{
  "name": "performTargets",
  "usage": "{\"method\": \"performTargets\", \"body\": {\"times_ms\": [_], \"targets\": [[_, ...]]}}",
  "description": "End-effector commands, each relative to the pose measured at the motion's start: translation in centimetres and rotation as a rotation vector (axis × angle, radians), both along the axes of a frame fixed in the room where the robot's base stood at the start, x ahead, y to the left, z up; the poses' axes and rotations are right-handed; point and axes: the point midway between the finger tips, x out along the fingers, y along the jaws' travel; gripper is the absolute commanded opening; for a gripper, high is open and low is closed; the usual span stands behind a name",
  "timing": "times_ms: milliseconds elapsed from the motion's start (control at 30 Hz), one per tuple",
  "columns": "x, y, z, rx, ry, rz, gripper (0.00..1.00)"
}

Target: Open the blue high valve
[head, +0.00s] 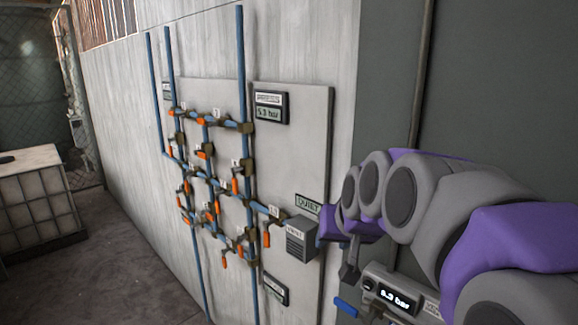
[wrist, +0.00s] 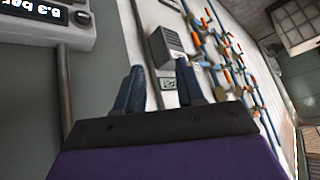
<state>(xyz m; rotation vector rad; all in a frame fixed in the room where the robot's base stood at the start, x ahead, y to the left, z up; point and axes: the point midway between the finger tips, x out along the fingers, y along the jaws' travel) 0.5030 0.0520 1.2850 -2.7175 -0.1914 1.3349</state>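A blue lever handle (head: 346,307) shows at the bottom of the head view, below a grey gauge box (head: 392,294) reading about 6.3 bar. I cannot tell for sure that it is the blue high valve. Blue pipes (head: 241,70) with several orange-handled valves (head: 235,186) form a grid on the wall panel. My gripper (wrist: 158,88) is open and empty in the wrist view, its two dark blue fingers apart. In the head view my gripper (head: 328,238) is right of the pipe grid, above the blue handle and not touching it; its fingertips are partly hidden.
A grey vented box (head: 301,239) stands out from the panel close to my gripper. A caged white tank (head: 35,200) stands at the left. The floor (head: 110,270) between is clear.

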Motion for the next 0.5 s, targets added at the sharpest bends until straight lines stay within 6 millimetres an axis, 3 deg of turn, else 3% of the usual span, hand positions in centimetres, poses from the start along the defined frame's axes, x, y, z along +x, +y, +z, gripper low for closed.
{"method": "performTargets", "body": {"times_ms": [100,300,500], "targets": [[-6.2,-1.1,-5.5,-0.039,0.169,-0.005,0.38],[-17.5,-3.0,-13.4,-0.099,0.456,-0.005,0.38],[-27.7,-4.6,-18.7,-0.145,0.69,-0.002,0.38]]}}
